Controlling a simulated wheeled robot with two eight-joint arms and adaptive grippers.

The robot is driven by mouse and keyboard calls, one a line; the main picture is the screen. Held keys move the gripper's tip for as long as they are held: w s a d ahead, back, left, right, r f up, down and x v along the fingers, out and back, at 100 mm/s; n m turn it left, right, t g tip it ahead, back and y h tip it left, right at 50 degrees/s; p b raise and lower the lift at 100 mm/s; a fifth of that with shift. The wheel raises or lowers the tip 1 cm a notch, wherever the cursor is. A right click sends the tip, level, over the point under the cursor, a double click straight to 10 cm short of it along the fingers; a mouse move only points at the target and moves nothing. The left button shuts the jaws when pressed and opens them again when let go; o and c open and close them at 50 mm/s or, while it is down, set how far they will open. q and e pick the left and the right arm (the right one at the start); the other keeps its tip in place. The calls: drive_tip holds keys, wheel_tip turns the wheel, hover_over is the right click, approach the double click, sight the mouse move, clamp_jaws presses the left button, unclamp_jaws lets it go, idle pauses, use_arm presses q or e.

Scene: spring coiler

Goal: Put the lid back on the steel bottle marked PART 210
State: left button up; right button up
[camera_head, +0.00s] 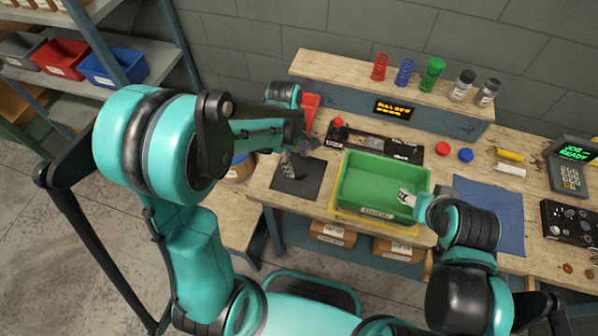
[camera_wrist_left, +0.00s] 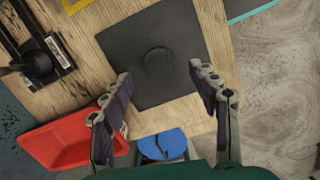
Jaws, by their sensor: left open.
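A round black disc that looks like a lid (camera_wrist_left: 158,62) lies flat on the dark square mat (camera_wrist_left: 130,45) in the left wrist view. My left gripper (camera_wrist_left: 161,78) is open and empty, its two fingers spread to either side of the disc. In the head view my left gripper (camera_head: 297,160) is over the same dark mat (camera_head: 310,188). Two small grey bottles with dark tops, the left one (camera_head: 460,89) and the right one (camera_head: 485,96), stand upright on the back shelf; their marks are too small to read. My right gripper (camera_head: 408,198) is at the green bin; its jaws are unclear.
The green bin (camera_head: 352,190) fills the bench middle. A black device with a red knob (camera_head: 338,122) stands behind it. A red spring (camera_head: 380,66), blue spring (camera_head: 404,71) and green container (camera_head: 431,74) stand on the shelf. A red tray (camera_wrist_left: 70,145) is near the dark mat.

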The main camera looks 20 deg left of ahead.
sight(299, 171)
use_arm(q)
drive_tip(key=f, duration=0.1)
drive_tip(key=f+b, duration=0.1)
drive_tip(key=f, duration=0.2)
drive_tip(key=shift+d+f+b, duration=0.25)
drive_tip(key=shift+f+b, duration=0.05)
drive_tip(key=shift+r, duration=0.1)
drive_tip(key=c, duration=0.8)
